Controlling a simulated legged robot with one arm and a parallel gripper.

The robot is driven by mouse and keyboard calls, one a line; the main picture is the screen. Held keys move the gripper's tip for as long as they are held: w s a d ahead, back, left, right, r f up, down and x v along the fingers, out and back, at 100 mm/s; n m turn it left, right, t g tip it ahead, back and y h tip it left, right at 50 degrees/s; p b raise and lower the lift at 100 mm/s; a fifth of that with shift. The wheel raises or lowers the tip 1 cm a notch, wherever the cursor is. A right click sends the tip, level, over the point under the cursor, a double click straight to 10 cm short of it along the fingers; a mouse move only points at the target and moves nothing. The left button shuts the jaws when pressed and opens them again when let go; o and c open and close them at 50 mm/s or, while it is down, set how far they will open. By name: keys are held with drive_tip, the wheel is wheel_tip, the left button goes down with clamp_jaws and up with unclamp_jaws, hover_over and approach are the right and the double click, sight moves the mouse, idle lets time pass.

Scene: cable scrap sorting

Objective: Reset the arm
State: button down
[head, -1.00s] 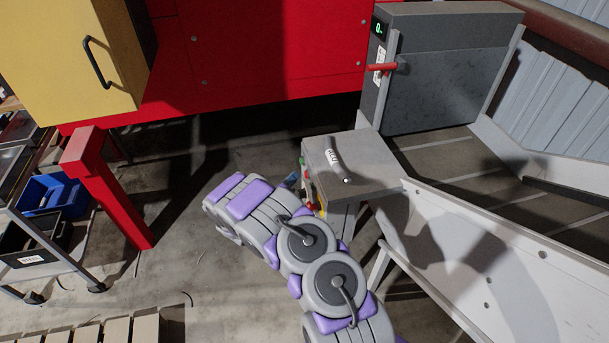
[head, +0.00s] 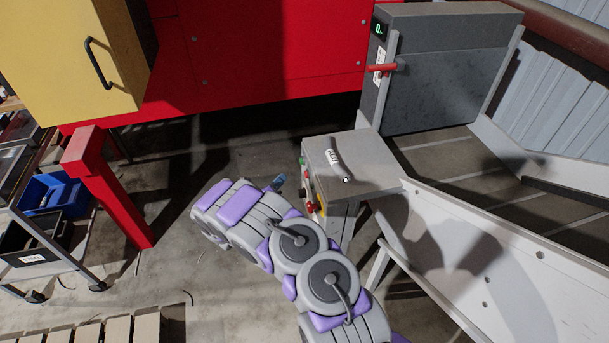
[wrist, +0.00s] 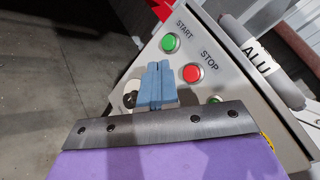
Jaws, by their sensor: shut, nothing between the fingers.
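My gripper (wrist: 156,84) is shut and empty, its two blue fingers pressed together in the wrist view. In the head view its tip (head: 278,182) shows as a small blue shape just left of the grey control box (head: 360,165). In the wrist view the fingers stand in front of the box's panel, near a green START button (wrist: 170,43) and a red STOP button (wrist: 193,73). I cannot tell whether they touch the panel. Another green button (wrist: 214,99) sits lower, partly behind my gripper's mount.
A pale chute (head: 500,245) runs along the right. A red frame post (head: 105,190) and a cart with a blue bin (head: 52,193) are at left. Floor between is clear.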

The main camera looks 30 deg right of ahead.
idle(0.3)
drive_tip(key=s+d+r+m+g+h, duration=0.1)
drive_tip(key=s+d+r+m+g, duration=0.3)
drive_tip(key=r, duration=0.4)
drive_tip(key=s+d+r+m+g+h, duration=0.1)
drive_tip(key=s+d+r+m+g, duration=0.25)
drive_tip(key=s+r+m, duration=0.3)
drive_tip(key=s+r+m+g+y, duration=0.3)
drive_tip(key=s+r+m+g, duration=0.2)
drive_tip(key=s+r+m, duration=0.6)
drive_tip(key=s+a+m+y, duration=0.3)
drive_tip(key=s+a, duration=0.1)
drive_tip(key=s, duration=0.4)
drive_tip(key=s+a+m+y, duration=0.3)
drive_tip(key=s, duration=0.5)
drive_tip(key=s+a+m+t+y, duration=0.1)
drive_tip(key=s+a+m+y, duration=0.2)
drive_tip(key=s+a, duration=0.3)
drive_tip(key=s+a+m+t+y, duration=0.1)
drive_tip(key=s+a+m+y, duration=0.2)
drive_tip(key=s+a, duration=0.3)
drive_tip(key=a+y, duration=0.1)
drive_tip(key=a, duration=0.4)
drive_tip(key=shift+a+r+y, duration=0.15)
drive_tip(key=shift+a+y, duration=0.1)
drive_tip(key=shift+y, duration=0.15)
drive_tip(key=shift+a, duration=0.15)
